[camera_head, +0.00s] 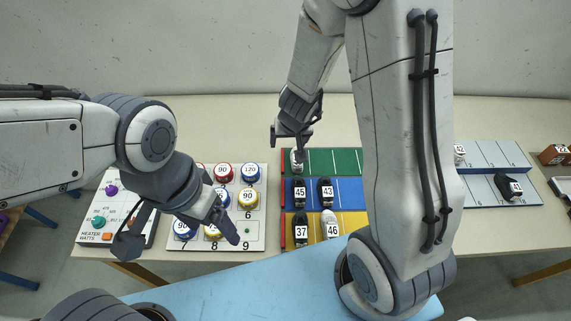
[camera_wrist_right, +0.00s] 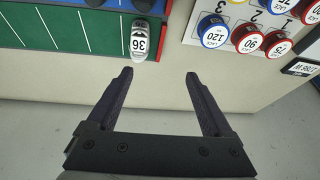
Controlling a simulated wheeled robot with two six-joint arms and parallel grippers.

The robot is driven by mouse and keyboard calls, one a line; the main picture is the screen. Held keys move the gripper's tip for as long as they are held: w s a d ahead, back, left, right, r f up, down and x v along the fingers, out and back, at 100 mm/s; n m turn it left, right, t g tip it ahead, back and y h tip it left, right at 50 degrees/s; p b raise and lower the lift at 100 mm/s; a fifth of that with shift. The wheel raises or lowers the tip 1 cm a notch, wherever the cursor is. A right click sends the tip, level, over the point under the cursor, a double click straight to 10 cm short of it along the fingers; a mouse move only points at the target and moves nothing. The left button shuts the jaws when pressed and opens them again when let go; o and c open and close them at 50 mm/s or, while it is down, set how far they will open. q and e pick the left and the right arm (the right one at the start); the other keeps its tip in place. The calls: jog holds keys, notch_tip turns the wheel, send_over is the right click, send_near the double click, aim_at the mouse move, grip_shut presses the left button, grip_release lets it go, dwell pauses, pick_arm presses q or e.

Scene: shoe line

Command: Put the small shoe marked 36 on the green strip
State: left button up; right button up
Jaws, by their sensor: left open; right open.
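The small white shoe marked 36 (camera_wrist_right: 138,40) lies on the green strip (camera_wrist_right: 62,28) in its end compartment, by the red end edge. In the head view the shoe (camera_head: 297,161) is at the left end of the green strip (camera_head: 335,161), partly hidden by my right gripper. My right gripper (camera_head: 288,146) is open and empty above and behind the shoe. In the right wrist view its fingers (camera_wrist_right: 160,77) are apart, with the shoe beyond them and nothing between them. My left gripper (camera_head: 180,238) is open and empty over the left part of the table.
Black shoes marked 45 (camera_head: 299,192) and 43 (camera_head: 326,191) are on the blue strip. Shoes 37 (camera_head: 300,229) and 46 (camera_head: 330,224) are on the yellow strip. A panel of numbered lace tins (camera_head: 249,173) stands left. My right arm hides the strips' right part.

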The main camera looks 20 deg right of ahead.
jog(key=s+a+r+n+g+y, duration=0.1)
jog(key=s+a+r+n+y, duration=0.15)
jog(key=s+a+r, duration=0.35)
jog(key=s+a+r+n+g+y, duration=0.1)
jog(key=s+a+r+n, duration=0.25)
jog(key=s+a, duration=0.4)
jog(key=s+d+r+n+g+h, duration=0.2)
jog(key=s+r+n, duration=0.1)
jog(key=s, duration=0.8)
jog(key=shift+d+r+n, duration=0.2)
jog(key=shift+n, duration=0.1)
